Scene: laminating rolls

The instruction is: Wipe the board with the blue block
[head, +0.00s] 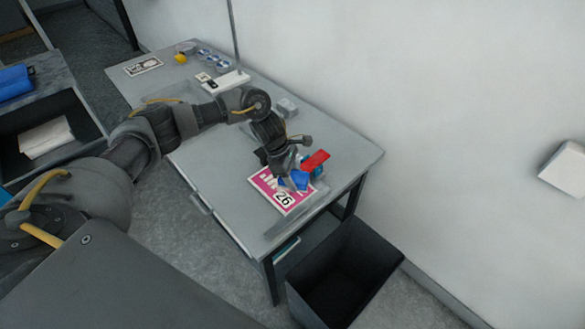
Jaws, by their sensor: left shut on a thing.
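The board (267,183) is a pink and white sheet marked 26, lying flat near the right end of the grey table. My left gripper (290,178) reaches over it from the left and is shut on the blue block (300,180). The block is at the board's upper right part, low over it or touching it; I cannot tell which. The fingers are small and partly hidden by the wrist. My right gripper is out of view.
A red piece (316,160) and a teal item (318,171) sit just beyond the block. A white stand with a pole (226,82) stands farther back on the table (345,160). A dark open bin (343,275) is on the floor at the near end.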

